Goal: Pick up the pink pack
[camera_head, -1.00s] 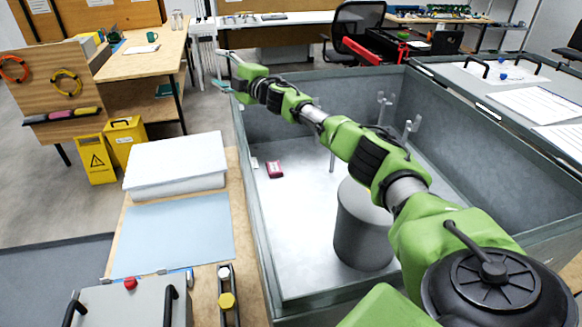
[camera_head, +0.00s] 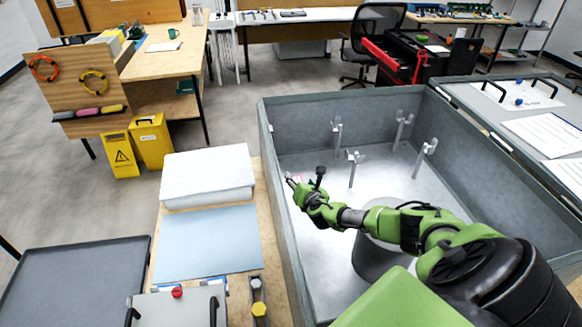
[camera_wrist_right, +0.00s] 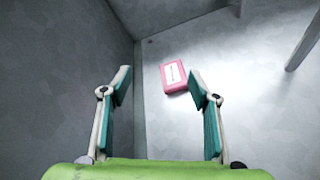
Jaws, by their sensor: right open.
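The pink pack (camera_wrist_right: 174,77) lies flat on the floor of the grey open bin, with a white label on top. It shows in the right wrist view, beyond my fingertips and between them, closer to the right finger. In the head view it is mostly hidden behind my right gripper (camera_head: 291,182). My right gripper (camera_wrist_right: 159,80) is open and empty, inside the bin near its left wall. A gap shows between the fingers and the pack. My left gripper is not in view.
The grey bin (camera_head: 282,235) has high walls; its left wall (camera_wrist_right: 68,80) runs close beside my left finger. Several forked posts (camera_head: 352,168) and a grey cylinder (camera_head: 372,262) stand inside it. A white box (camera_head: 207,178) stands on the bench to the left.

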